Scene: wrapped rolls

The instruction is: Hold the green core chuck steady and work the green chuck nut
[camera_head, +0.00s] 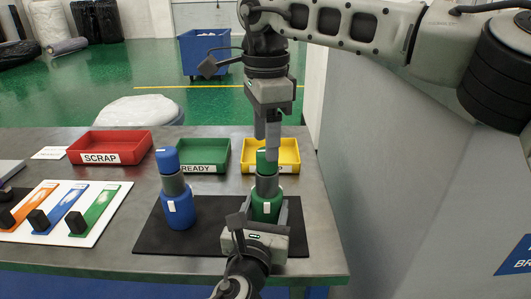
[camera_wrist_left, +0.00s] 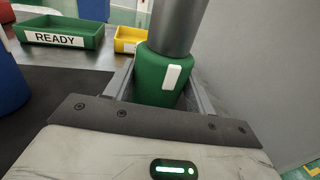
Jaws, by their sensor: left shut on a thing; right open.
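The green core chuck (camera_head: 264,207) stands upright on the black mat (camera_head: 150,238), with a grey middle section above its green body. The green chuck nut (camera_head: 262,157) sits at its top, partly hidden by my right gripper. My left gripper (camera_head: 266,217) is shut on the chuck's green body from the near side. In the left wrist view the green body (camera_wrist_left: 158,72) stands between the two fingers, with a white tag facing the camera. My right gripper (camera_head: 268,138) points straight down at the nut, its open fingers overlapping the nut's top; contact cannot be told.
A blue chuck (camera_head: 179,211) with a blue nut stands left on the mat. Behind are the red SCRAP tray (camera_head: 135,140), green READY tray (camera_head: 222,151) and yellow tray (camera_head: 292,152). A white board (camera_head: 60,235) with coloured strips lies left. A grey panel stands right.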

